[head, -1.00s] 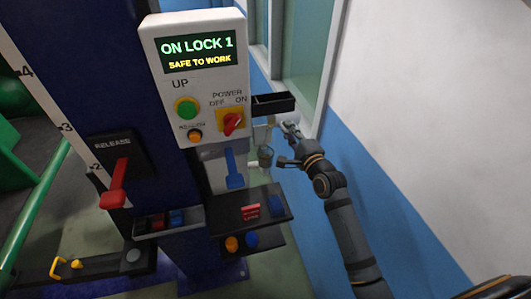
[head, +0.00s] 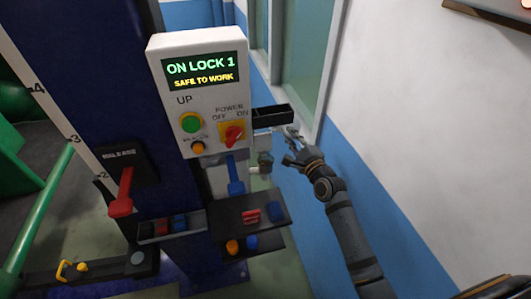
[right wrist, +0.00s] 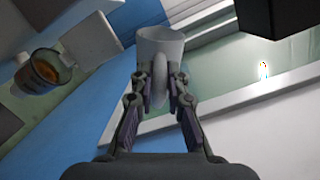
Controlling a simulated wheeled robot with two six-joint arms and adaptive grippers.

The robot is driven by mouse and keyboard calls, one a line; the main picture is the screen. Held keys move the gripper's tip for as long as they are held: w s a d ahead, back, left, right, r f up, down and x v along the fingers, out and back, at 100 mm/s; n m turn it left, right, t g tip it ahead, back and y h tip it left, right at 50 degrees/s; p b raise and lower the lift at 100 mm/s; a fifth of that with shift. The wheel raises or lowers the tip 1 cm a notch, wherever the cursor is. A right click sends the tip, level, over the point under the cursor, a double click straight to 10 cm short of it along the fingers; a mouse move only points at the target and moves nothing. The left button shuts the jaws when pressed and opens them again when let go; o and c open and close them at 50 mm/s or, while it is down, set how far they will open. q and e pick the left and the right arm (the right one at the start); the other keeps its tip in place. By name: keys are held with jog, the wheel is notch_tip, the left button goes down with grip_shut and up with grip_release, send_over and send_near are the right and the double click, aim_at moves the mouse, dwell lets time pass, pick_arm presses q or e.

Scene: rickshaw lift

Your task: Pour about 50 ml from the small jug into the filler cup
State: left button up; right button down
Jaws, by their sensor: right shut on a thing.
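My right gripper (right wrist: 160,95) is shut on the handle of the small white jug (right wrist: 160,48) in the right wrist view. The jug's mouth points away from my wrist; I cannot see any liquid in it or stream from it. The filler cup (right wrist: 42,72), a clear cup with orange-brown liquid inside, is apart from the jug, to its left. In the head view the filler cup (head: 265,163) hangs at the right side of the control column, just left of my right gripper (head: 290,141). The jug is hard to make out there. My left gripper is not in view.
A black tray (head: 272,115) juts from the control box (head: 199,92) just above my right gripper. A shelf with red and blue parts (head: 248,213) is below the cup. The blue and white wall (head: 410,110) is close on the right.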

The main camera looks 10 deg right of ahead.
jog(key=shift+s+f+b, duration=0.15)
jog(key=shift+f+b, duration=0.1)
jog(key=shift+b, duration=0.05)
dwell(0.5)
